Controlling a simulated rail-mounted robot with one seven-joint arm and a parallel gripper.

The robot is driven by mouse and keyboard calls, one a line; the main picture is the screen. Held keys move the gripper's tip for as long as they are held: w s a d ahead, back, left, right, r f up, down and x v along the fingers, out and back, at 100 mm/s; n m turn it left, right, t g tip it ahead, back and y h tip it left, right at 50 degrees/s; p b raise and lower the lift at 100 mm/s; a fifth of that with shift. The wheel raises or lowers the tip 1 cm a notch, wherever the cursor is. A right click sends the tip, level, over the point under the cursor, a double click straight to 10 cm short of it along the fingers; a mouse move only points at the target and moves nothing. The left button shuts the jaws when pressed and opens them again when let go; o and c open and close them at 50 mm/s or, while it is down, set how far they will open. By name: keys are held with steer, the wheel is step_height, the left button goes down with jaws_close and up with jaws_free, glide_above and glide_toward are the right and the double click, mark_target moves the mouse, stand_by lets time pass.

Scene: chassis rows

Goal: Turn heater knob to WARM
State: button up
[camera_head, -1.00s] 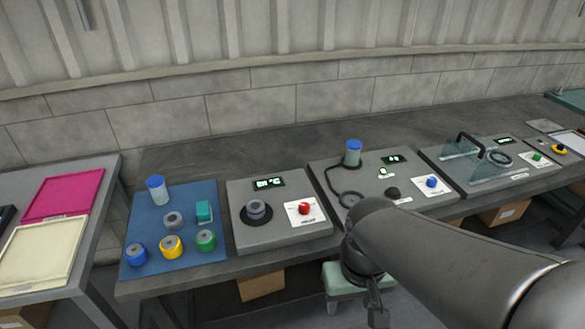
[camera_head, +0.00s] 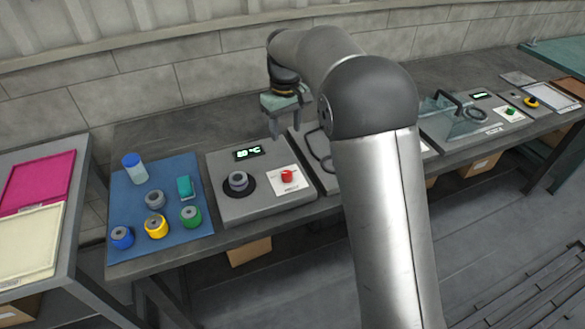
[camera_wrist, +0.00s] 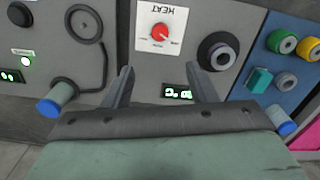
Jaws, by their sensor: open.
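The red heater knob (camera_head: 287,175) sits on a white label plate on the grey heater unit (camera_head: 245,208). It also shows in the wrist view (camera_wrist: 160,32), upside down, beside the word HEAT. The lit display (camera_head: 248,152) is at the unit's back, and a grey ring-shaped piece (camera_head: 238,181) rests on its round dark plate. My gripper (camera_head: 284,135) is open and empty, above the back right of the heater unit and apart from the knob. In the wrist view its two fingers (camera_wrist: 160,90) point toward the unit on either side of the display. The knob's exact setting is too small to read.
A blue mat (camera_head: 120,200) at left holds a blue-capped jar (camera_head: 134,167) and several coloured ring pieces. Right of the heater stands another grey unit with a cable loop (camera_wrist: 85,25), partly hidden by my arm. A clear-shielded device (camera_head: 455,118) stands farther right.

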mark_target(287, 173)
step_height(287, 173, down, 17)
steer(key=shift+r+p, duration=0.2)
steer(key=shift+p, duration=0.75)
steer(key=shift+c, duration=0.3)
steer(key=c, duration=0.9)
